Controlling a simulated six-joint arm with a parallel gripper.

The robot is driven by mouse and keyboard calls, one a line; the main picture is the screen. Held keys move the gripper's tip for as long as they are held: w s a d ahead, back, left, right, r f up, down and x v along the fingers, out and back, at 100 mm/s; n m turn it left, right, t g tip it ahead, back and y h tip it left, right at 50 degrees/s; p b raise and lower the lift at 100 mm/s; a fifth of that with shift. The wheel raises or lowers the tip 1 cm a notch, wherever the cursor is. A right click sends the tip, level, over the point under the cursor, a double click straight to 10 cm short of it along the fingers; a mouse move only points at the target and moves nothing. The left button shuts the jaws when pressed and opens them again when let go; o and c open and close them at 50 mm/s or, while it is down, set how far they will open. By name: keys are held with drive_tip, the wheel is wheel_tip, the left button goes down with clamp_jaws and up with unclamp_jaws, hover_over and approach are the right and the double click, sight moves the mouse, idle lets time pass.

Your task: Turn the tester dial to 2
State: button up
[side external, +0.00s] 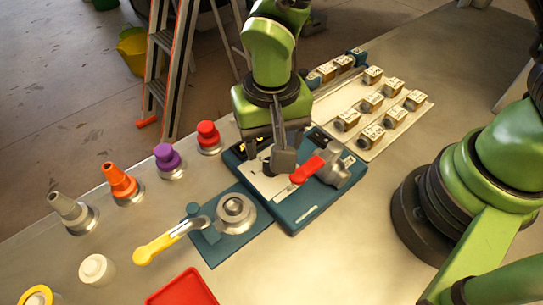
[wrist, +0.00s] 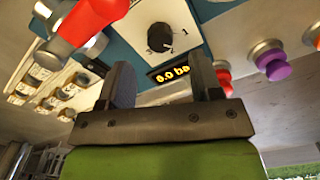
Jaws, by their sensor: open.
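The blue tester (side external: 297,217) stands on the bench, with a white dial plate and a lit orange display. In the wrist view the black round dial (wrist: 160,37) sits on its white plate (wrist: 184,17), with number marks around it; I cannot tell its setting for sure. The display (wrist: 172,74) seems to read 0.0 ba. My gripper (wrist: 161,68) is open and empty, its two fingers spread apart, with the dial showing beyond the gap between them. In the side view my gripper (side external: 282,158) is over the tester's dial plate and hides part of it.
A red-handled valve (side external: 308,170) is on the tester, close right of my gripper. A yellow-handled valve (side external: 165,243) is on the left. Purple (side external: 165,157), red (side external: 208,137) and orange (side external: 121,182) fittings line the bench. Several small blocks sit on a tray (side external: 393,137) behind.

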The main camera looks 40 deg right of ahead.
wheel_tip(320, 180, down, 5)
drive_tip(key=shift+f, duration=0.1)
idle(0.3)
